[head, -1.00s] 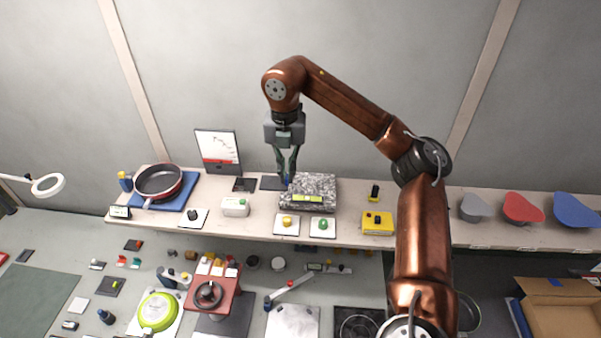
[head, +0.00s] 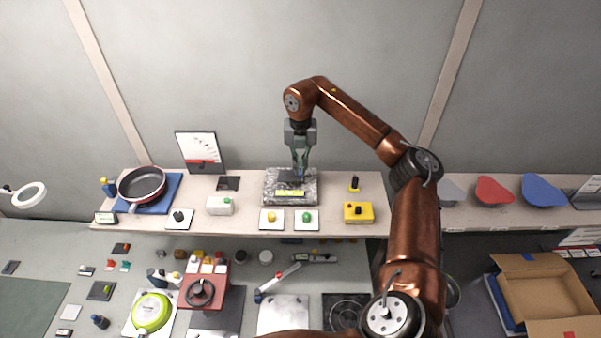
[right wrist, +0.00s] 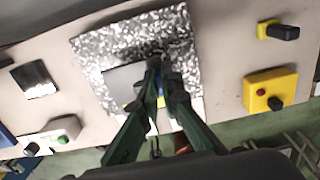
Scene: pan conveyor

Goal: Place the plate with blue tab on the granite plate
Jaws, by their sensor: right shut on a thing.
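The granite plate (head: 268,198) is a speckled grey slab on the long shelf, and it also shows in the right wrist view (right wrist: 95,48). The dark plate with the blue tab (head: 281,175) is over the granite plate, inside its outline. In the right wrist view the plate (right wrist: 118,80) looks flat, with a little blue beside the fingers. I cannot tell whether it touches the granite. My right gripper (head: 300,173) points down and is shut on the tab, which the fingers (right wrist: 164,80) mostly hide. My left gripper is not in view.
Another dark plate (head: 228,183) lies left of the granite. A tilted display (head: 200,150) and a frying pan (head: 142,184) stand further left. Green and yellow button boxes (head: 306,229) line the front edge. A yellow box (head: 359,218) stands to the right.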

